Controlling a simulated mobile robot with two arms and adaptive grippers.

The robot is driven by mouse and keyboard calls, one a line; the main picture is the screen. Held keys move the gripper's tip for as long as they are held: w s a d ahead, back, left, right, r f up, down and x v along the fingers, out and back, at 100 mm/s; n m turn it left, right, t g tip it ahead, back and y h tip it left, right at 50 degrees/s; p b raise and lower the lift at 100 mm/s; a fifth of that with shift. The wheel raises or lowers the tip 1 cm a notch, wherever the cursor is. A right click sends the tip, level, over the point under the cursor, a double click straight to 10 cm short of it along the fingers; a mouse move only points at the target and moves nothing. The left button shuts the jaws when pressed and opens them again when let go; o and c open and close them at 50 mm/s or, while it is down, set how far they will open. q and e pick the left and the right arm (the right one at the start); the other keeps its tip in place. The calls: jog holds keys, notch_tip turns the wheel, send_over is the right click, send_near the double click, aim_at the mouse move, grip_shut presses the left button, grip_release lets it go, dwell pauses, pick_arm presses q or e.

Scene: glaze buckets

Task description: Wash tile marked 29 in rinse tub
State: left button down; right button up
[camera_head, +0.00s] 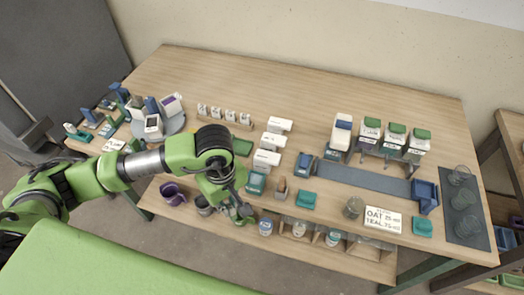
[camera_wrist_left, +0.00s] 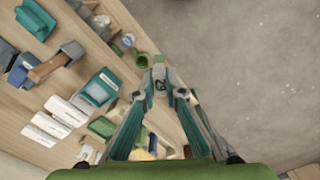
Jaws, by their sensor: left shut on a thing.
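My left gripper (camera_head: 240,212) is beyond the front edge of the table, above the row of buckets on the lower front ledge. In the left wrist view, its fingertips (camera_wrist_left: 161,92) are shut on a small grey tile marked 29 (camera_wrist_left: 160,80). In the head view the tile is too small to make out at the fingertips. A purple bucket (camera_head: 172,193) and a grey bucket (camera_head: 204,206) stand left of the gripper. A white bucket with a label (camera_head: 265,227) stands to its right. I cannot tell which container is the rinse tub. My right gripper is not in view.
The wooden table (camera_head: 300,100) carries white boxes (camera_head: 270,140), teal boxes (camera_head: 306,199), a grey strip (camera_head: 362,180), and a sign (camera_head: 382,219). Glasses (camera_head: 462,198) stand on a dark mat at the right. The table's back middle is clear.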

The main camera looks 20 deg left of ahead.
pick_arm(q)
jog(key=w+d+r+m+p, duration=0.2)
jog(key=w+m+p, duration=0.4)
jog(key=m, duration=2.3)
jog(key=w+d, duration=0.1)
jog(key=w, duration=0.6)
jog(key=shift+w+r, duration=0.15)
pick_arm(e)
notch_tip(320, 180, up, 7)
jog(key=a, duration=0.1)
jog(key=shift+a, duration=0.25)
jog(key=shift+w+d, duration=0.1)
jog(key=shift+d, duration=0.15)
